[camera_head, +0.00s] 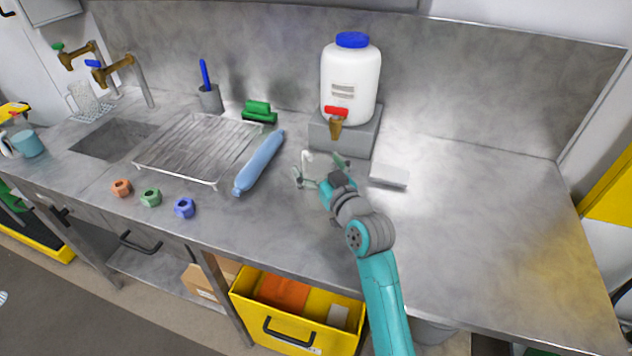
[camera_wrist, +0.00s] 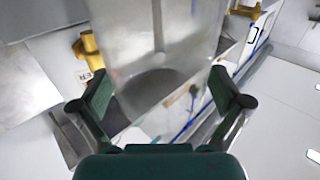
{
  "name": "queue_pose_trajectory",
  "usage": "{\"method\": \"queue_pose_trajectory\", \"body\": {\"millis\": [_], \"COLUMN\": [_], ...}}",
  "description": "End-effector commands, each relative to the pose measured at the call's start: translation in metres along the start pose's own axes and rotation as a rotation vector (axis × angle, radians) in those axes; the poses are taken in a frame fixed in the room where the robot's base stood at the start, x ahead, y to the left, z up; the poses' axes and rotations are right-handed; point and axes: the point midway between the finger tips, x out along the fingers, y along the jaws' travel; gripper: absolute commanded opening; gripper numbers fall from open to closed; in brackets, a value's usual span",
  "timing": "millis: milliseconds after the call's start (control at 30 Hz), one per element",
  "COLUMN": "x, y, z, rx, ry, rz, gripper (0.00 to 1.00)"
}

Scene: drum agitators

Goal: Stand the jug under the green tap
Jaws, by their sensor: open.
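Two brass taps rise behind the sink: a green-handled tap (camera_head: 72,58) at far left and a blue-handled tap (camera_head: 115,68) just right of it. A clear, handled vessel that looks like a jug (camera_head: 88,102) stands upright on a mat below these taps; I cannot tell whether it is exactly under the green spout. My gripper (camera_head: 319,168) is far to its right, low over the counter before the white drum. In the wrist view my fingers (camera_wrist: 160,96) are open. A see-through, vessel-like shape (camera_wrist: 155,40) shows ahead between them; I cannot tell what it is or whether they touch it.
A white drum (camera_head: 350,85) with a red-handled tap stands on a grey block (camera_head: 360,135). A light-blue roll (camera_head: 260,162), a wire rack (camera_head: 195,150) and the sink (camera_head: 110,140) lie between my gripper and the taps. Coloured nuts (camera_head: 150,197) sit near the front edge.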

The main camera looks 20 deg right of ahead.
Motion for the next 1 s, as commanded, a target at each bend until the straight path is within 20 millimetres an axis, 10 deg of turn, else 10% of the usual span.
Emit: {"method": "queue_pose_trajectory", "body": {"millis": [300, 600, 1000], "x": [0.006, 0.006, 0.006], "y": [0.000, 0.000, 0.000], "z": [0.001, 0.000, -0.022], "rx": [0.000, 0.000, -0.001], "ry": [-0.001, -0.001, 0.004], "rz": [0.000, 0.000, 0.000], "gripper": [1.00, 0.25, 0.23]}}
